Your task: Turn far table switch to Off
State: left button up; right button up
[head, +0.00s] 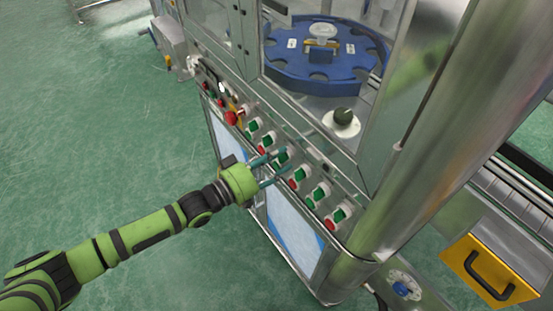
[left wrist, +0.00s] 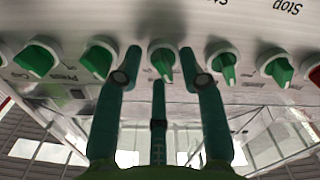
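A row of green switches runs along the sloped panel of the steel machine. One switch (head: 281,156) is beside my left gripper (head: 277,164); in the left wrist view a green switch (left wrist: 163,64) shows between the fingertips (left wrist: 160,60). The left gripper is open, with two fingers spread on either side of this switch and a third finger below it. Contact cannot be told. The switch's handle points nearly straight down in the wrist view. Which switch is the far table one cannot be read from the labels. My right gripper is out of view.
Neighbouring green switches (left wrist: 98,58) and (left wrist: 223,66) stand close on both sides. A red emergency button (head: 231,118) is further up the panel. A blue rotary table (head: 300,75) is inside the machine. A yellow drawer (head: 488,270) is at lower right. The green floor at left is clear.

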pick_arm(q)
jog(key=v, duration=1.2)
jog(key=w+a+f+n+y, duration=0.1)
jog(key=a+f+y, duration=0.4)
jog(key=f, duration=0.7)
jog(key=w+a+f+n+y, duration=0.15)
jog(key=a+f+y, duration=0.3)
jog(key=f, duration=0.75)
jog(key=s+a+f+g+y, duration=0.3)
jog(key=s+a+f+y, duration=0.15)
jog(key=s+f, duration=0.85)
jog(key=s+f+g, duration=0.3)
jog(key=s+f, duration=0.2)
jog(key=s, duration=0.7)
jog(key=s+d+f+g, duration=0.1)
jog(key=s+f+g, duration=0.2)
jog(key=s, duration=1)
notch_tip(320, 180, down, 3)
jog(key=shift+s+r+g+y, duration=0.15)
jog(key=shift+g+y, duration=0.15)
